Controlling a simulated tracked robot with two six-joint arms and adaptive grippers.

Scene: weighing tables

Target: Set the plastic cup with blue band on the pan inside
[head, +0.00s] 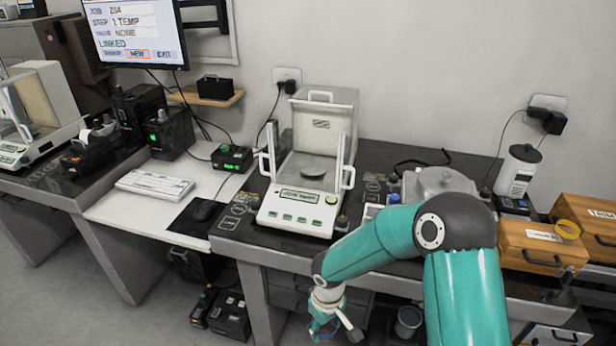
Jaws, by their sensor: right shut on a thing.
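The weighing pan (312,168) is a dark round plate inside the white balance (298,207) in the middle of the table. Nothing rests on the pan. Clear shield walls with white handles stand around it; I cannot tell how far the side doors are open. My right gripper (326,326) hangs low in front of the table edge, below and in front of the balance. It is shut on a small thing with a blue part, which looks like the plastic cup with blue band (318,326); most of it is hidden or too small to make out. My left gripper is not in view.
My right arm crosses in front of the table's right half. A grey round-lidded device (438,182), a white canister (517,170) and wooden boxes (540,246) stand there. A second balance (40,110) stands far left.

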